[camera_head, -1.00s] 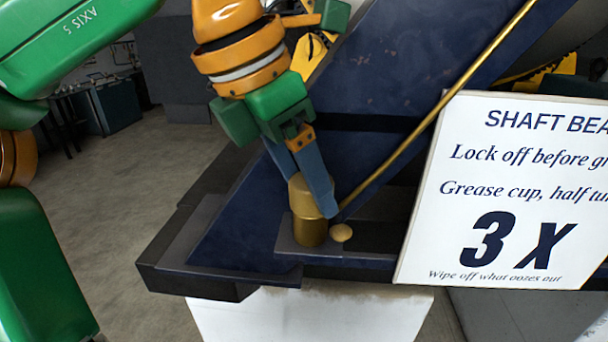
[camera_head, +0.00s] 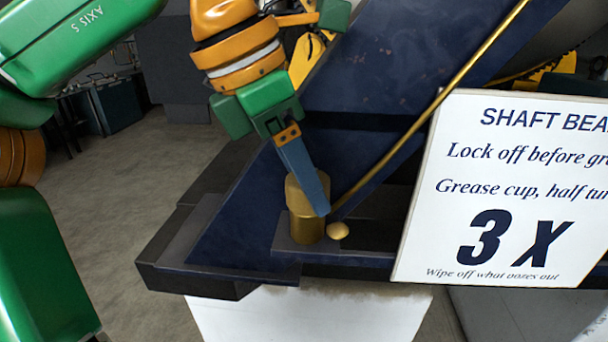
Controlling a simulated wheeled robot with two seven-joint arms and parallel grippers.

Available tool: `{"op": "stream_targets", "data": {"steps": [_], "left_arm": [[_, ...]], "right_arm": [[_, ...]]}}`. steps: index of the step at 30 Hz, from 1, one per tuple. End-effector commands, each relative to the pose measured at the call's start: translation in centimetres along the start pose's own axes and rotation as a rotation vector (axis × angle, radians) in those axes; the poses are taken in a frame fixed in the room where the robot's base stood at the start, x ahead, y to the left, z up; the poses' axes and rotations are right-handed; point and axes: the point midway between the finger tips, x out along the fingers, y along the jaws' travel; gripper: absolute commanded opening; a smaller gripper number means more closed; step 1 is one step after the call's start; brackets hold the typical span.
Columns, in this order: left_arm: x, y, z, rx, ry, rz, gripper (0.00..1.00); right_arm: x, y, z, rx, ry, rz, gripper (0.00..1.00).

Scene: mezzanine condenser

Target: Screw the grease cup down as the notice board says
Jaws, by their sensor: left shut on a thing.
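The brass grease cup (camera_head: 306,228) stands upright on a dark blue ledge in the middle of the head view. My left gripper (camera_head: 309,200) reaches down to it from above and is shut on its upper part. One blue finger lies across the front of the cup; the other finger is hidden. The white notice board (camera_head: 505,190) at the right reads "SHAFT BEA…", "Lock off before gr…", "Grease cup, half tu…", a large "3 X" and "Wipe off what oozes out". Its right side is cut off. My right gripper is not in view.
A thin brass pipe (camera_head: 420,118) slants up to the right from beside the cup. A small rounded brass-coloured lump (camera_head: 338,230) sits at the cup's right foot. The large dark blue frame (camera_head: 365,75) rises behind. Open floor (camera_head: 125,210) lies to the left.

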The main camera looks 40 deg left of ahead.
Motion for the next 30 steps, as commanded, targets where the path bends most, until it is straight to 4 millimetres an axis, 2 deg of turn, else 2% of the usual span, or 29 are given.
{"op": "stream_targets", "data": {"steps": [15, 30], "left_arm": [[0.01, 0.23, 0.04, 0.341, 0.0, -0.143, 0.06], [0.01, 0.28, 0.05, 0.455, 0.001, -0.189, 0.06]], "right_arm": [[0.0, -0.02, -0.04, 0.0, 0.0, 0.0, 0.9], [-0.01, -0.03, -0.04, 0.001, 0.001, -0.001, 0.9]]}}
